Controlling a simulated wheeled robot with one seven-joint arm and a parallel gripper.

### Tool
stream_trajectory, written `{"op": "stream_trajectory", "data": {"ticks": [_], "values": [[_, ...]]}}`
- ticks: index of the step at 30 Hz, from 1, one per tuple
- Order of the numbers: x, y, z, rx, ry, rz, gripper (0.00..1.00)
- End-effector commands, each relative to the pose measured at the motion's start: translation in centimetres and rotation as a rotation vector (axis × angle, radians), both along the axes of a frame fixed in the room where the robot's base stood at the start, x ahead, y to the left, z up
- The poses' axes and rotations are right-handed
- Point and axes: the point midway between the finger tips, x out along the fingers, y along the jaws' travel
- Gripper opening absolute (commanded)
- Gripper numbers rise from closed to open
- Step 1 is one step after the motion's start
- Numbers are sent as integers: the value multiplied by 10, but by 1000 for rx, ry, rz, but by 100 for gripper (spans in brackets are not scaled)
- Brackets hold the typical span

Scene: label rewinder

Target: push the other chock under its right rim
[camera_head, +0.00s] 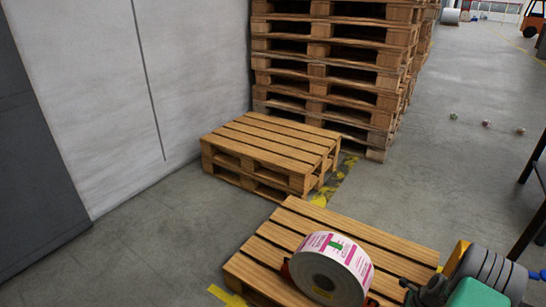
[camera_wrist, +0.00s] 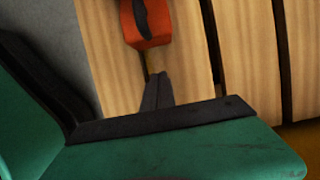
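The label roll (camera_head: 330,268), white with pink and green print, rests on its rim on the near wooden pallet (camera_head: 268,253). A red-orange chock (camera_head: 285,269) shows at its left side. A small red-orange bit (camera_head: 372,302) shows low at its right side, mostly cut off by the frame. In the wrist view, a red-orange chock with a black part (camera_wrist: 148,30) lies on pale boards; the roll is not in that view. My gripper (camera_wrist: 158,78) is green and black, with its dark fingers together and empty, just short of that chock. In the head view, the gripper is right of the roll.
A second low pallet (camera_head: 275,148) sits behind, before a tall pallet stack (camera_head: 340,65). A pale wall (camera_head: 180,70) stands at the left. Dark table legs (camera_head: 530,225) stand at the right. Several small objects (camera_head: 486,124) lie on the open floor further back.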

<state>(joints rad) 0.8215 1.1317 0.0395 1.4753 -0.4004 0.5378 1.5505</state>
Motion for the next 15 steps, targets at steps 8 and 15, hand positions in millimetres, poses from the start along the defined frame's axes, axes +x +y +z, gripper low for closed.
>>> {"op": "stream_trajectory", "data": {"ticks": [8, 15], "values": [[0, 0, 25, 0, -1, 2, 0], [0, 0, 53, -1, -1, 2, 0]]}}
